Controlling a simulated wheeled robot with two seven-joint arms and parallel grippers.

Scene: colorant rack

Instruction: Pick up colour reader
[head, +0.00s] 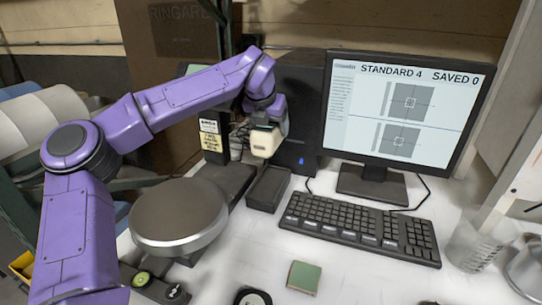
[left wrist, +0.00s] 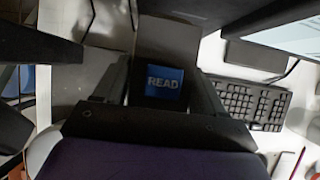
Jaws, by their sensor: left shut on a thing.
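The colour reader (head: 266,141) is a cream-coloured device, held upright above the black open cradle (head: 269,188) beside the monitor. My left gripper (head: 267,112) is shut on it from above, and the gripper partly hides its upper part. In the left wrist view the reader's blue READ screen (left wrist: 165,83) shows between the dark fingers of my left gripper (left wrist: 165,98). My right gripper is in neither view.
A monitor (head: 408,108) reading STANDARD 4, SAVED 0 and a keyboard (head: 358,222) stand right of the cradle. A round grey plate (head: 178,216) is at left. A glass beaker (head: 470,246) stands at right.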

